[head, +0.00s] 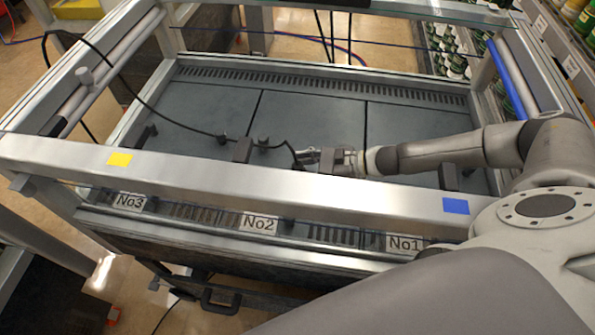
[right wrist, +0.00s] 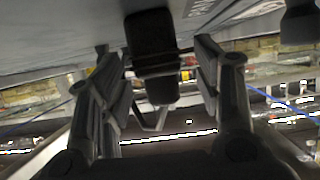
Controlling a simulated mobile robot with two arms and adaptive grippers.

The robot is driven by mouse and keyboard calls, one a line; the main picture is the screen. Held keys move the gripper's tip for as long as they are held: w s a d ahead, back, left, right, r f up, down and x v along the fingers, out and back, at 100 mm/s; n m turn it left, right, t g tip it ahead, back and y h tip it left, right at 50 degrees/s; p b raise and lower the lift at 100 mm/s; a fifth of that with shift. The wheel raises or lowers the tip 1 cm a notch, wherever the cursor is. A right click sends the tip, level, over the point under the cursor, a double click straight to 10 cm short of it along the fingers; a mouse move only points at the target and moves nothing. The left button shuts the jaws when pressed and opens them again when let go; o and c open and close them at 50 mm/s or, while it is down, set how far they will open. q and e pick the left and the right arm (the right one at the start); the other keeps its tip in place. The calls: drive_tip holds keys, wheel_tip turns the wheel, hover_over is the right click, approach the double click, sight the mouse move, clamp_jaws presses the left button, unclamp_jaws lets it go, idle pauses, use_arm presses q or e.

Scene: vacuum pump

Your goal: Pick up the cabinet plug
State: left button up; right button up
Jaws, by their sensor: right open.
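A black cable (head: 165,117) runs from the upper left across the cabinet top and ends at my right gripper (head: 312,158). The gripper reaches in from the right, low behind the front rail. In the right wrist view, a dark block-shaped body (right wrist: 152,42), apparently the cabinet plug, lies between the two fingers of the right gripper (right wrist: 160,85). The fingers are open, one on each side, with visible gaps to it. In the head view the plug itself is mostly hidden at the gripper. My left gripper is not in view.
The metal front rail (head: 230,188) stands between the head camera and the gripper. Small dark blocks (head: 243,150) sit along the cabinet's inner front edge. The grey panels (head: 310,118) behind are mostly clear. Labels No3, No2 and No1 (head: 403,243) mark the front.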

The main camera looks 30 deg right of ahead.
drive_tip(key=c, duration=1.1)
